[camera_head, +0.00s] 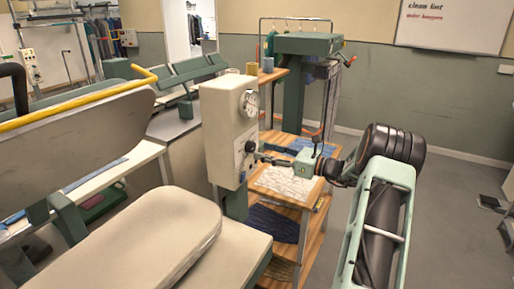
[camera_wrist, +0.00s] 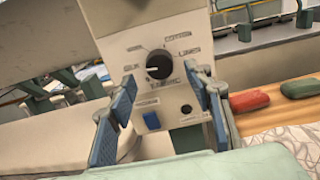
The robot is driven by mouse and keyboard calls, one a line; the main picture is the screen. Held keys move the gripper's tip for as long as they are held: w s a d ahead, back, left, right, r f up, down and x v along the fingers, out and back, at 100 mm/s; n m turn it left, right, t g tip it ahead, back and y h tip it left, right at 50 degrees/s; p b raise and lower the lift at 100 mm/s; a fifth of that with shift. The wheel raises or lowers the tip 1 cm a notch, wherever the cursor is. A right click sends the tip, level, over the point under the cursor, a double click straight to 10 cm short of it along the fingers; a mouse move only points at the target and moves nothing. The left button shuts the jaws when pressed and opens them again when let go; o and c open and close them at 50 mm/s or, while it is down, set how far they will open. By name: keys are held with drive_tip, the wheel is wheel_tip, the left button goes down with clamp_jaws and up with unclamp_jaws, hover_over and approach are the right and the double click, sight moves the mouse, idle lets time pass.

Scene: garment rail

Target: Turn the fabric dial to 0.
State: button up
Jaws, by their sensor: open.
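The fabric dial (camera_wrist: 159,65) is a round black knob on the cream control box, ringed by small printed labels such as cotton and silk; its pointer setting is too small to read. It also shows in the head view (camera_head: 249,146), below a round white gauge (camera_head: 250,103). My gripper (camera_wrist: 168,108) is open, its blue-padded fingers apart with nothing between them. The fingers stand low and to either side of the dial in the wrist view. In the head view my gripper (camera_head: 264,159) is close to the box front, just right of the dial; contact cannot be told.
A blue rocker switch (camera_wrist: 151,120) and a small black round part (camera_wrist: 186,109) sit below the dial. Red (camera_wrist: 250,102) and green (camera_wrist: 300,88) handles lie at the right. A padded pressing board (camera_head: 145,235) stands before the box, and a wooden table with folded cloth (camera_head: 288,182) behind.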

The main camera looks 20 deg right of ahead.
sight(254, 148)
drive_tip(key=shift+x, duration=1.9)
drive_tip(key=c, duration=1.2)
drive_tip(key=shift+o, duration=0.2)
